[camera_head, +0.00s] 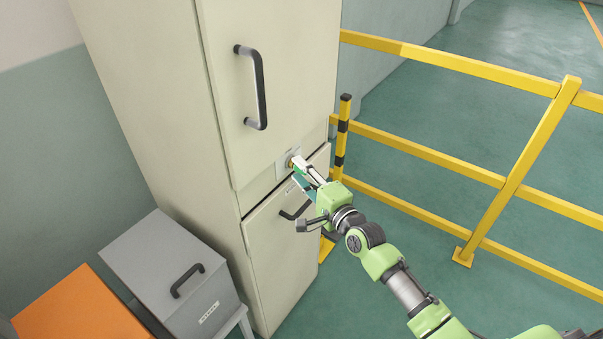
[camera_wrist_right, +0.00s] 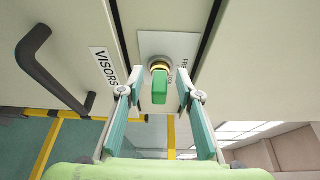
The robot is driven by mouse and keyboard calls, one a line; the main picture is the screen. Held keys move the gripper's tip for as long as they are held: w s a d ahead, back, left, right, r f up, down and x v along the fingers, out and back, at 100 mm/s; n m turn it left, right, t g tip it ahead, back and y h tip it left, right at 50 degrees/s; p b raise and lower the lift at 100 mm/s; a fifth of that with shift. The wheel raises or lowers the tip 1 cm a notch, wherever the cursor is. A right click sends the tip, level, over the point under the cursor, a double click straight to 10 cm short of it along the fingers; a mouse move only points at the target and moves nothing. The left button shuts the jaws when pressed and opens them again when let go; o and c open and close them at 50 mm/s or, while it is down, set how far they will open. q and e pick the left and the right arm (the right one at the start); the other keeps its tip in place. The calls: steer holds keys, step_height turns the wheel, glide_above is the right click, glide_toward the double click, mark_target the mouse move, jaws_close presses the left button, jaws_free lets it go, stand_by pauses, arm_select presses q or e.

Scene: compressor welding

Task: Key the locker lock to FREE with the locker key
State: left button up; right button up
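The locker (camera_head: 225,110) is a tall cream cabinet with an upper and a lower door. Its lock (camera_head: 291,161) sits on a pale plate between the doors, and in the right wrist view it is a brass-coloured ring (camera_wrist_right: 159,67). The locker key's green head (camera_wrist_right: 159,92) stands out from that ring. My right gripper (camera_head: 302,176) is at the lock, its fingers spread on either side of the key head with gaps on both sides. Lettering beside the ring is partly hidden, so the key's setting cannot be read. My left gripper is out of view.
The lower door has a VISORS label (camera_wrist_right: 106,67) and a dark handle (camera_head: 295,211) close to my right gripper. Yellow railings (camera_head: 430,155) stand on the right. A grey box (camera_head: 175,270) and an orange box (camera_head: 80,310) are at lower left.

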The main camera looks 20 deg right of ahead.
steer(key=shift+s, duration=0.15)
steer(key=v, duration=1.1)
steer(key=shift+s+d, duration=0.2)
steer(key=shift+s, duration=0.2)
stand_by(1.1)
steer(key=s+d+f+n+g+h, duration=0.15)
steer(key=s+f, duration=0.25)
steer(key=f, duration=0.8)
steer(key=s+d+f+n+g+h, duration=0.1)
steer(key=s+f+n+g, duration=0.25)
steer(key=f, duration=0.85)
steer(key=s+d+f+n+g+h, duration=0.15)
steer(key=s+f, duration=0.25)
steer(key=f, duration=0.7)
steer(key=s+a+f+n+g, duration=0.1)
steer(key=s+f+n+g, duration=0.2)
steer(key=s+f, duration=0.4)
steer(key=s+f+n+g, duration=0.3)
steer(key=s+f, duration=0.4)
steer(key=s, duration=1)
steer(key=s+a+f+n+g, duration=0.1)
steer(key=s+f+n+g, duration=0.2)
steer(key=s, duration=0.9)
step_height(320, 180, down, 5)
steer(key=shift+a+r+n+g+h, duration=0.15)
steer(key=shift+a+n+g+h, duration=0.2)
steer(key=shift+n, duration=0.9)
